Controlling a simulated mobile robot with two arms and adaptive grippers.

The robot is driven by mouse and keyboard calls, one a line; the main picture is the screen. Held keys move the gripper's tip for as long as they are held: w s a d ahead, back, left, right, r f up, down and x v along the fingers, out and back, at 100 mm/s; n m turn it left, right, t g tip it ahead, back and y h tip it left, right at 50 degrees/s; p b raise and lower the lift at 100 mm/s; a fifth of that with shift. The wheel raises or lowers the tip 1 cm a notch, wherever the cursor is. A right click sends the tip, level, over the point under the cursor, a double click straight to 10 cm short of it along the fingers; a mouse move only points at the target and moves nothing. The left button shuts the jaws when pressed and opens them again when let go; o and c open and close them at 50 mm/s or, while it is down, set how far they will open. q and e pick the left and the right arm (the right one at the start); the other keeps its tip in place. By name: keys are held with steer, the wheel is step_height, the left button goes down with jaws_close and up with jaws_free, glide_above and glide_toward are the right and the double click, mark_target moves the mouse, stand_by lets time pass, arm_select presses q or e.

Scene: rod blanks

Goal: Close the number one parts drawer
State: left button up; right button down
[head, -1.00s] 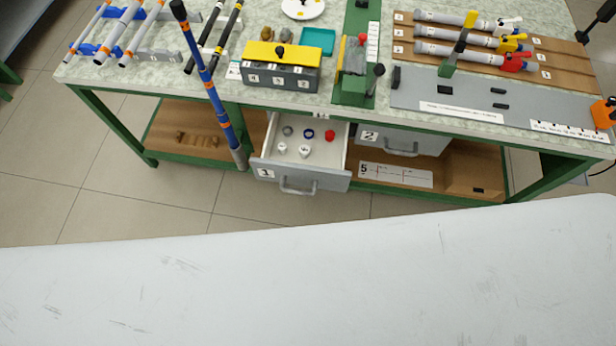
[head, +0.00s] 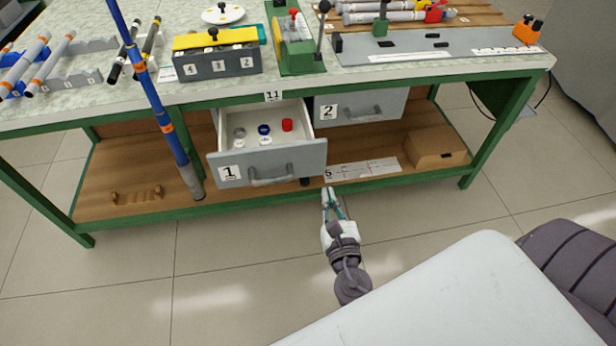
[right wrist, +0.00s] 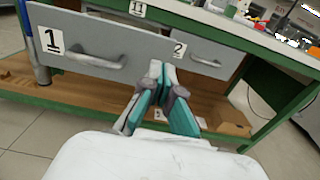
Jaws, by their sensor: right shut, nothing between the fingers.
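The number one drawer (head: 240,166) is pulled out of the bench, with its grey front and handle facing me. Inside it lie a red cap, a blue ring and white and grey small parts. In the right wrist view the drawer front (right wrist: 90,38) with its label 1 is at the upper left. My right gripper (head: 329,192) is shut and empty, low and to the right of the drawer front, apart from it. It also shows in the right wrist view (right wrist: 160,68), in front of the drawer's right end. My left gripper is not in view.
The number two drawer (head: 362,106) to the right looks shut. A blue rod with orange bands (head: 167,127) leans at the left of the number one drawer. The lower shelf (head: 100,185) holds a wooden box (head: 432,148). The floor in front is clear.

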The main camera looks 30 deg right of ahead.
mark_target(314, 144)
steer(key=x, duration=0.6)
steer(key=p+x, duration=0.1)
steer(key=x, duration=0.5)
steer(key=shift+w+d+r, duration=0.2)
steer(key=shift+w+r, duration=0.05)
steer(key=shift+w, duration=0.15)
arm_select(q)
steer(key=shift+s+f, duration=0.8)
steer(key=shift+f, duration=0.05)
arm_select(e)
steer(key=shift+w+d, duration=0.2)
steer(key=shift+w, duration=0.5)
steer(key=shift+w, duration=0.1)
